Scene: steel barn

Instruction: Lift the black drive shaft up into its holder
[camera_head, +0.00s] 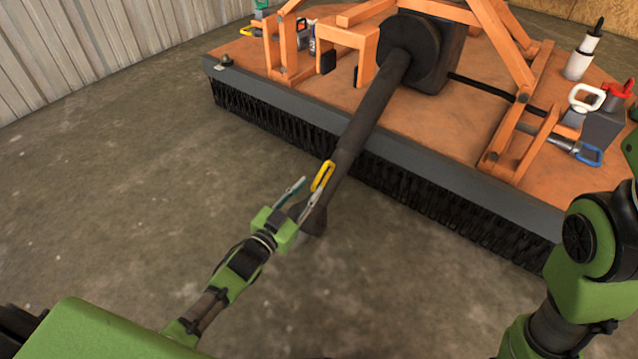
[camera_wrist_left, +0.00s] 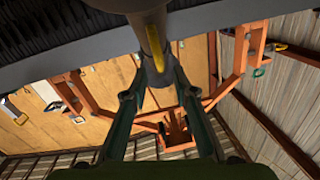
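The black drive shaft (camera_head: 362,125) slopes from the black gearbox housing on the orange machine down toward the floor. Its lower end (camera_head: 313,222) is by my left gripper (camera_head: 300,190), and a yellow piece (camera_head: 322,176) sits on the shaft near there. The left gripper's fingers are apart, one overlapping the shaft in the head view. In the left wrist view, the shaft (camera_wrist_left: 150,35) comes in from the top toward the space between the open fingertips (camera_wrist_left: 155,90); a firm hold does not show. An orange bracket (camera_head: 347,38) with black ends, possibly the holder, stands left of the shaft. My right gripper is out of view.
The orange machine deck (camera_head: 430,125) has a grey front edge with black bristles (camera_head: 280,130) below. Orange frame bars (camera_head: 500,40) rise from it. A white canister (camera_head: 583,55) and hose couplings (camera_head: 588,153) are at right. Concrete floor (camera_head: 110,190) at left is clear.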

